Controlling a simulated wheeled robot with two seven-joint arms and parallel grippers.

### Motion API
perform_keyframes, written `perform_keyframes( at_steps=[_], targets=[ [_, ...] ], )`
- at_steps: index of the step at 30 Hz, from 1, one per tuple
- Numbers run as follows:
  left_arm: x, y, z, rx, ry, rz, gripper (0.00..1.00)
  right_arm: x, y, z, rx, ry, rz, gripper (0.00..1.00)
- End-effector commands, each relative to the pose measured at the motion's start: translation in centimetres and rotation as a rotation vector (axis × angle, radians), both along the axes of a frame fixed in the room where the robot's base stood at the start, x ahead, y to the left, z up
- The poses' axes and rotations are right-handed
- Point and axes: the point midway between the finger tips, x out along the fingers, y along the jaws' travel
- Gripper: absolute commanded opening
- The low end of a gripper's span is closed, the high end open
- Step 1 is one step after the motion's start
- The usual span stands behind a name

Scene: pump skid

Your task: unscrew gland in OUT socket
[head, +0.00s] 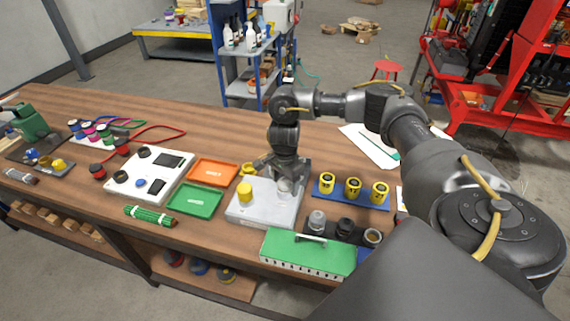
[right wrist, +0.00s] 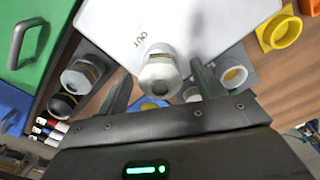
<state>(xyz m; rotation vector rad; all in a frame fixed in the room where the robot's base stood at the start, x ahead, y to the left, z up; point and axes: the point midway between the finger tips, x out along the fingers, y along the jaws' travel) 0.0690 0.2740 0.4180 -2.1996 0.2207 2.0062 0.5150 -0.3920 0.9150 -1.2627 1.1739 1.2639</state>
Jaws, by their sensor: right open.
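The OUT socket's gland (right wrist: 158,72) is a pale grey hex fitting on the white block, next to the printed OUT label (right wrist: 140,42) in the right wrist view. In the head view the gland (head: 284,188) stands on the right part of the pale block (head: 250,212). A yellow fitting (head: 245,191) stands on the block's left part. My right gripper (head: 277,167) is over the gland, pointing down. In the right wrist view its open fingers (right wrist: 162,88) are on either side of the gland, with a gap visible; contact is not seen. My left gripper is not in view.
A blue rack (head: 330,200) with several yellow fittings stands to the right. A dark rack (head: 345,232) of grey and black fittings and a green case (head: 307,252) are in front. Orange (head: 213,171) and green (head: 196,200) trays and a white tester (head: 150,176) are left.

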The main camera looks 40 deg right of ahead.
Motion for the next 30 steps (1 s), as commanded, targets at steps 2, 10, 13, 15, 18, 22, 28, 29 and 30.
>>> perform_keyframes(
  at_steps=[2, 10, 13, 15, 18, 22, 28, 29, 30],
  targets=[
    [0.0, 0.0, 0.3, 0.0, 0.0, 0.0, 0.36, 0.0, 0.0, 0.1, 0.0, 0.001, -0.043, 0.68],
    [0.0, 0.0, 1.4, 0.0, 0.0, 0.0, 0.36, 0.0, 0.0, 0.3, 0.0, 0.001, -0.24, 0.68],
    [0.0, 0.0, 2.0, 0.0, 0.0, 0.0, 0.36, -0.1, 0.0, 0.2, 0.0, 0.002, -0.371, 0.68],
    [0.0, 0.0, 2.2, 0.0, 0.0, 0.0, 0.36, 0.0, 0.0, 0.2, 0.0, 0.0, -0.428, 0.68],
    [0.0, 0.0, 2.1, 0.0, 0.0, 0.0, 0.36, 0.0, 0.0, 0.0, -0.001, 0.0, -0.454, 0.68],
    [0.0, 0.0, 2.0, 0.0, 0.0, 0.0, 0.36, 0.0, 0.0, -0.1, -0.001, 0.0, -0.453, 0.68],
    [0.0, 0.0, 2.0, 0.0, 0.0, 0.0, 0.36, 0.0, 0.0, 0.0, 0.0, 0.0, -0.451, 0.43],
    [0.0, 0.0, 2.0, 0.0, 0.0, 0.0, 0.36, 0.0, 0.0, 0.0, 0.0, 0.0, -0.451, 0.39],
    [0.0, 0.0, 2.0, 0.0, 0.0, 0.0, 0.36, 0.0, 0.0, 0.0, 0.0, 0.0, -0.451, 0.34]
  ],
)
